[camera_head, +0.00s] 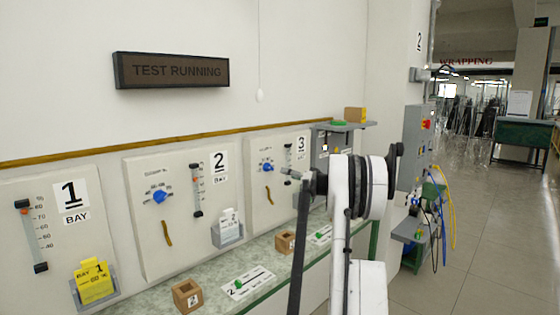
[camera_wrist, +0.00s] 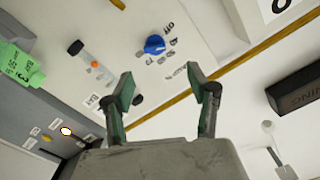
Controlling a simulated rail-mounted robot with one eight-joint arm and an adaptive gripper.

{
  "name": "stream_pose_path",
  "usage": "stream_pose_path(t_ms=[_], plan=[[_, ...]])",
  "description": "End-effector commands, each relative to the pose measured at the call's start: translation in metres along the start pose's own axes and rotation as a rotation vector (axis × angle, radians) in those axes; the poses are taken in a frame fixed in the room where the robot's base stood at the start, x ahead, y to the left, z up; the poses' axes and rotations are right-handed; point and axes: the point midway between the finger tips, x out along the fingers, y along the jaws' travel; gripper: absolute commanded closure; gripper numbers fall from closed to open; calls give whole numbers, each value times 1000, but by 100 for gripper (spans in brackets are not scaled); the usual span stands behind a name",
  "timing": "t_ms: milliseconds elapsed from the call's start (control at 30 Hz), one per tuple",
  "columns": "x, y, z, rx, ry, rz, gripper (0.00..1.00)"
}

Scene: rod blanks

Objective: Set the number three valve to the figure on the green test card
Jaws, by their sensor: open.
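The number three panel (camera_head: 252,200) is on the wall in the head view, with a blue valve knob (camera_head: 266,167) and an upright gauge tube (camera_head: 288,154) beside it. My arm hides part of its right side. In the wrist view a blue knob (camera_wrist: 154,45) with a printed scale stands beyond my fingertips, not touched. A gauge tube (camera_wrist: 90,60) with an orange float is left of it. A green card (camera_wrist: 20,65) bearing a 3 is at the left edge; its figure is too small to read. My gripper (camera_wrist: 167,88) is open and empty.
Panels one (camera_head: 50,235) and two (camera_head: 150,205) are to the left, with a yellow card (camera_head: 94,281) and a white card (camera_head: 229,226). A counter (camera_head: 262,278) with small wooden boxes runs below. A grey shelf (camera_head: 350,126) and a control box (camera_head: 417,145) stand right.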

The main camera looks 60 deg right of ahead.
Motion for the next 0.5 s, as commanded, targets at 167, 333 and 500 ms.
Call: stream_pose_path(t_ms=[167,333,500], plan=[[-1,10,-6,-3,17,3,46],[21,9,-6,-3,16,1,46],[53,9,-7,-2,15,1,46]])
